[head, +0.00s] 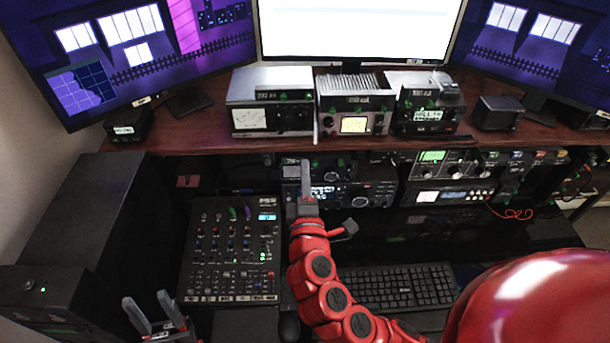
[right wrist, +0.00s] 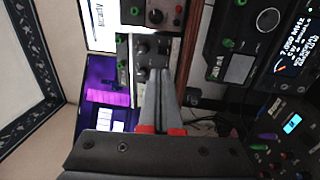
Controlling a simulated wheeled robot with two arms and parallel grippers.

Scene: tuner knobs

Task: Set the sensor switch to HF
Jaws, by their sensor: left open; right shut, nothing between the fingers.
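The left tuner box (head: 270,113) stands on the wooden shelf, with a white meter at its left and dark knobs at its right. Its knobbed front also shows in the right wrist view (right wrist: 142,60). I cannot read a SENSOR or HF label, so I cannot tell which control is the sensor switch. My right gripper (head: 306,168) is shut and empty, pointing up just below the shelf edge; in the right wrist view its fingertips (right wrist: 160,78) overlap the lower edge of that knobbed front. My left gripper (head: 148,306) is open and empty at the lower left.
A middle box (head: 353,105) and a right box (head: 428,110) stand beside the left one. Monitors rise behind. Radios (head: 352,195) sit under the shelf (head: 210,135). A mixer (head: 232,250) and a keyboard (head: 400,287) lie below. A dark cabinet stands at left.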

